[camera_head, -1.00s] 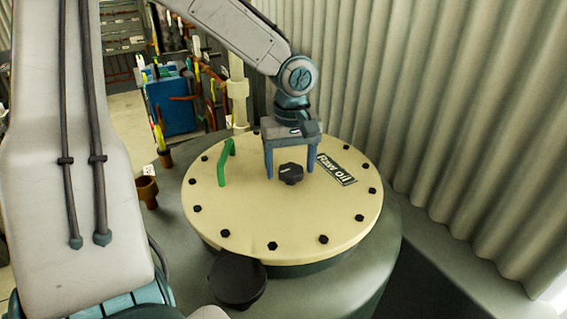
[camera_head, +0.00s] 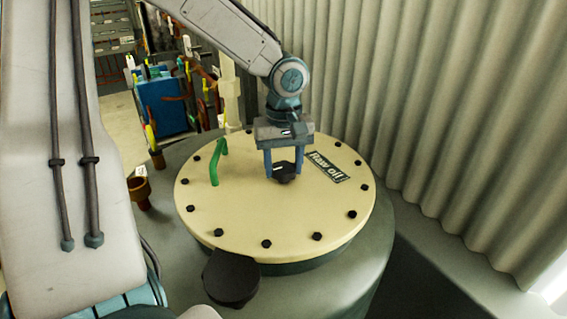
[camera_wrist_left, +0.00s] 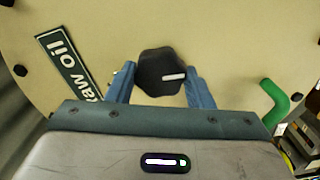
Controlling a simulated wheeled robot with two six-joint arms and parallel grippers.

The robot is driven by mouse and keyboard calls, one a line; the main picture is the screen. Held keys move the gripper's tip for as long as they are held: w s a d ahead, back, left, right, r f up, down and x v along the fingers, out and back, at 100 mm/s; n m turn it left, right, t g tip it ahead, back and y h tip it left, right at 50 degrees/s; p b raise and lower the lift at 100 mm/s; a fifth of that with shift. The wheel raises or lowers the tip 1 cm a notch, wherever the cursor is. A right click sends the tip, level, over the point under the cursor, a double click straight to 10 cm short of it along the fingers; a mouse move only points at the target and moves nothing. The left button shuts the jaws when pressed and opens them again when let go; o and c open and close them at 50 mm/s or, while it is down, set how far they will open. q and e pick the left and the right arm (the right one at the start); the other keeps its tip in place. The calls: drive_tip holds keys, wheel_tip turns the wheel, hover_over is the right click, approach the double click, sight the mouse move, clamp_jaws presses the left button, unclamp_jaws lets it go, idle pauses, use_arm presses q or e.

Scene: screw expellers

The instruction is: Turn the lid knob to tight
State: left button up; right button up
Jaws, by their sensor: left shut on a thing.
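The black lid knob (camera_head: 284,173) with a white mark sits at the middle of the cream round lid (camera_head: 230,225). My left gripper (camera_head: 284,171) points down from above with its two blue fingers on either side of the knob, shut on it. In the left wrist view the knob (camera_wrist_left: 160,72) lies between the fingertips, its white mark pointing to the right. My right gripper is not in view.
A green handle (camera_head: 217,162) stands on the lid, left of the knob. A "Raw oil" label (camera_head: 328,168) lies right of it, and black bolts ring the lid edge. A black round part (camera_head: 231,278) juts out at the front. A corrugated wall (camera_head: 450,120) rises close on the right.

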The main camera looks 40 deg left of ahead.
use_arm(q)
drive_tip(key=m, duration=0.3)
drive_tip(key=shift+m, duration=0.4)
drive_tip(key=m, duration=0.4)
drive_tip(key=shift+m, duration=0.3)
drive_tip(key=m, duration=0.4)
drive_tip(key=shift+r+m, duration=0.1)
drive_tip(key=shift+m, duration=2.3)
drive_tip(key=o, duration=1)
drive_tip(key=shift+c, duration=0.2)
